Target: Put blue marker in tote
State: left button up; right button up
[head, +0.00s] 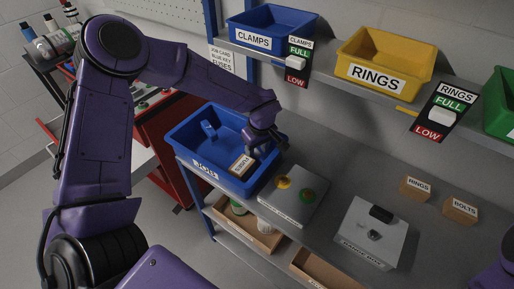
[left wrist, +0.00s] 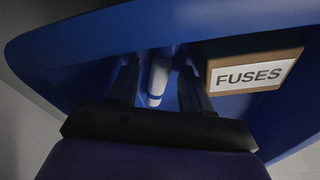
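The blue tote (head: 190,150), with a partly hidden label on its front, stands at the left end of the grey bench. A small light-blue object (head: 209,130) lies inside toward its left side; I cannot tell for sure that it is the marker. My left gripper (head: 262,150) is over the right part of the tote, pointing down. In the left wrist view its two fingers (left wrist: 160,90) stand apart. A white cylinder with blue parts (left wrist: 158,80) shows between them, with gaps on both sides; it looks like a marker. My right gripper is not in view.
A box labelled FUSES (head: 241,165) lies in the tote, and also shows in the left wrist view (left wrist: 254,75). A CLAMPS bin (head: 268,22) sits on the shelf above.

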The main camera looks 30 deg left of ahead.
aim_at(260, 155)
pick_arm(q)
jog(key=shift+r, duration=0.1)
notch_tip(260, 155, up, 12)
jog(key=d, duration=0.1)
jog(key=shift+s+d, duration=0.3)
jog(key=shift+s, duration=0.1)
